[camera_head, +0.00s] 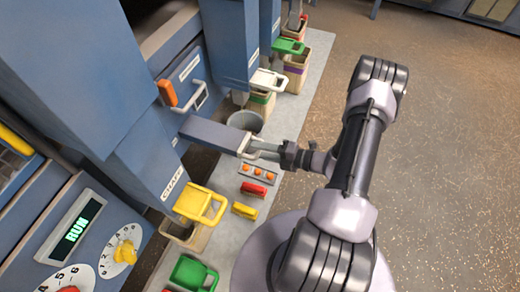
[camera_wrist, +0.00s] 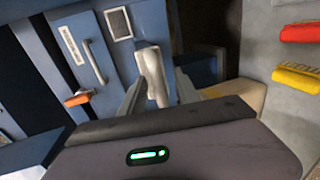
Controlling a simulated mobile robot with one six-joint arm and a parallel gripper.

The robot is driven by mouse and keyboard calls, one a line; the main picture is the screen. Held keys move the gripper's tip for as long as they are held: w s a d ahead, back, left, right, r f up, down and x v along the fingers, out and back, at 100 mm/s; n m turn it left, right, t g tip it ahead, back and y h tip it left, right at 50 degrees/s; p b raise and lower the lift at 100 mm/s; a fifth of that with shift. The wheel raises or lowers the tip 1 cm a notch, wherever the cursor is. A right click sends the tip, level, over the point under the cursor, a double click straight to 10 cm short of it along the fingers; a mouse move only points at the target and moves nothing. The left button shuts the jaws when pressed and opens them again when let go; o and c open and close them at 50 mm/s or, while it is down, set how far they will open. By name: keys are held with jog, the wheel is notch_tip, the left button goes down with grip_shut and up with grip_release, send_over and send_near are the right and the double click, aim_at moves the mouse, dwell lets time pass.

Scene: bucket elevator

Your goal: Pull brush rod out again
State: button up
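A pale loop handle (camera_head: 248,150) stands at the end of a blue-grey box-shaped part (camera_head: 212,134) that juts out from the blue machine. I cannot tell whether this is the brush rod; no brush is visible. My gripper (camera_head: 266,149) is at this handle, reaching in from the right. In the wrist view the pale handle (camera_wrist: 152,72) lies between my two fingers (camera_wrist: 160,92). The left finger looks close against it, and a narrow gap seems to show at the right finger. Whether the fingers press on it is unclear.
A grey bucket (camera_head: 245,121) stands below and behind the box part. Yellow (camera_head: 200,204), white and green handled chutes line the machine, with bins under them. A panel reads RUN (camera_head: 78,229). Brown floor at right is open.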

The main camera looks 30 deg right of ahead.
dwell(0.3)
jog(key=p+v, duration=0.3)
jog(key=v, duration=1.4)
jog(key=shift+p, duration=0.35)
jog(key=shift+s+r, duration=0.1)
jog(key=shift+r, duration=0.05)
